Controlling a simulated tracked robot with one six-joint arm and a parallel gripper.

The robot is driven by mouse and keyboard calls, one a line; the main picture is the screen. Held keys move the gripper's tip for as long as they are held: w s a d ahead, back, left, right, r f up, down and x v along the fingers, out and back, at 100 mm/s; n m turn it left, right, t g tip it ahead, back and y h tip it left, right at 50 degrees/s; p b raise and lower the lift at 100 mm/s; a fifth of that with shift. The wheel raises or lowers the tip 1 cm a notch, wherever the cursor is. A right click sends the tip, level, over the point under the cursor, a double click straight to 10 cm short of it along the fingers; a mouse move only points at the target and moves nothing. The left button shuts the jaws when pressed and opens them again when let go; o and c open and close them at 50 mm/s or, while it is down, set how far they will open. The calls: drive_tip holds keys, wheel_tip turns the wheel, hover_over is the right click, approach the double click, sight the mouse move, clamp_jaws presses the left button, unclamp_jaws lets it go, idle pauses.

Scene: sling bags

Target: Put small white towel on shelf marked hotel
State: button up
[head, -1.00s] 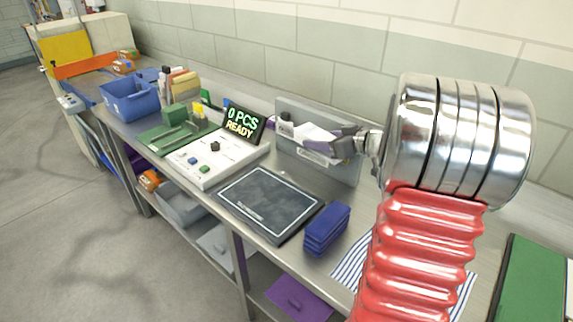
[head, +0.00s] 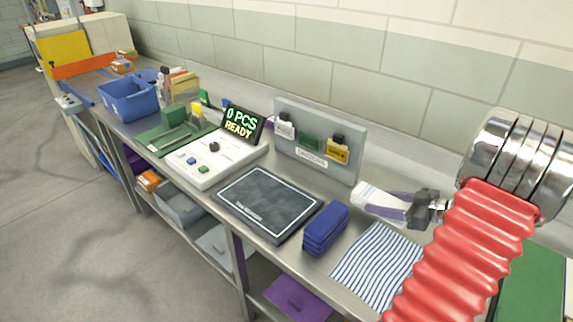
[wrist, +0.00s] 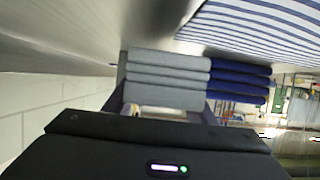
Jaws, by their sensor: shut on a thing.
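The small white towel (head: 372,196) is folded and held off the bench in the jaws of my gripper (head: 392,205). My gripper is shut on it, between the grey panel and the striped towel, and hides part of it. In the wrist view the folded towel (wrist: 165,82) looks grey, in layers, in front of the fingers. I see no shelf with a readable hotel mark.
A folded navy towel (head: 325,230) and a blue-striped towel (head: 372,268) lie on the bench near my gripper. A dark slate pad (head: 268,203) lies left of them. A lower shelf holds a purple item (head: 298,298).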

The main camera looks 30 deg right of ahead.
drive_tip(key=shift+w, duration=0.15)
hover_over(328, 192)
drive_tip(key=shift+a, duration=0.1)
idle(0.6)
drive_tip(key=shift+f, duration=1.75)
drive_tip(key=o, duration=0.8)
drive_tip(key=shift+f, duration=0.1)
